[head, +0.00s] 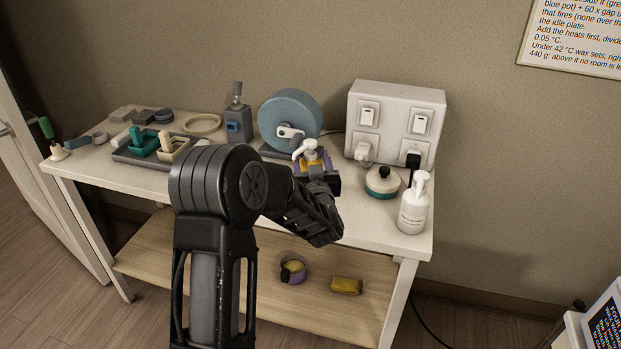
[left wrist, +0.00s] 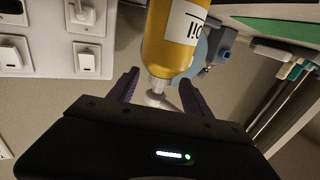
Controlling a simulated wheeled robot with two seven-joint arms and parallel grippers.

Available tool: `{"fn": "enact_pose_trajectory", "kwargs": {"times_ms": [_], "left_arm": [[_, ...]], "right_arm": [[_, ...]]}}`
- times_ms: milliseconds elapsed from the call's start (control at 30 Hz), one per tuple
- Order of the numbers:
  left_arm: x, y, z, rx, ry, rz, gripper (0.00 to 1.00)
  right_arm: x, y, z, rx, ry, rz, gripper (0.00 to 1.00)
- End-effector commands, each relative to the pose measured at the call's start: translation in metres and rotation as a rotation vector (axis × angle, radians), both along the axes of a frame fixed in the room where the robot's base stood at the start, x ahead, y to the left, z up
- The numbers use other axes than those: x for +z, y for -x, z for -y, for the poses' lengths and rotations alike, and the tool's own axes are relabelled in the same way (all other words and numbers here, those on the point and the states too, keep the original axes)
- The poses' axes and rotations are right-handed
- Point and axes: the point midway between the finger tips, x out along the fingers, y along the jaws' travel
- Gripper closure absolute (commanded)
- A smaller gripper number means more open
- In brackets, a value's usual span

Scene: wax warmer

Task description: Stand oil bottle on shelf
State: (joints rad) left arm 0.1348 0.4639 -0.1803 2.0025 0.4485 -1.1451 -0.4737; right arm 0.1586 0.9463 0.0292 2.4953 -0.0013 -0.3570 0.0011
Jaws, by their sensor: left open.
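The oil bottle (head: 308,146), with a white pump top, stands on the table behind my left gripper (head: 316,168), which hides most of it. In the left wrist view, which is upside down, the yellow oil bottle (left wrist: 175,38) has a white label reading "oil". There the open fingers of my left gripper (left wrist: 158,92) lie on either side of the bottle's neck and pump, with gaps visible. The wooden lower shelf (head: 165,250) is below the tabletop, partly hidden by my left arm. My right gripper is not in view.
On the shelf are a small pot (head: 293,270) and a yellow block (head: 346,286). A white pump bottle (head: 412,208) and a lidded pot (head: 382,183) stand right of the gripper. A blue disc device (head: 290,115) and outlet panel (head: 395,100) stand behind.

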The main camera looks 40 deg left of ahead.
Motion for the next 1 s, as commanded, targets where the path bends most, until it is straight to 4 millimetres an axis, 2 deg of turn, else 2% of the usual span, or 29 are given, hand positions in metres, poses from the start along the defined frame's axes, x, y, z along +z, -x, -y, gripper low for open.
{"fn": "enact_pose_trajectory", "kwargs": {"times_ms": [33, 200, 800, 1000], "left_arm": [[0.002, -0.006, -0.006, 0.002, -0.001, -0.001, 0.42], [0.001, -0.018, -0.016, 0.001, 0.001, 0.001, 0.42], [0.0, -0.018, -0.016, 0.0, 0.001, 0.001, 0.42], [0.0, -0.018, -0.016, 0.0, 0.0, 0.0, 0.59]], "right_arm": [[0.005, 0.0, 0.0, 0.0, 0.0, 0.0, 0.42], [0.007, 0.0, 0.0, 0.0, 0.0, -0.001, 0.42], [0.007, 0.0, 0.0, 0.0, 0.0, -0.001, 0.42], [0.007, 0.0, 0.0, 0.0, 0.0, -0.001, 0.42]]}}
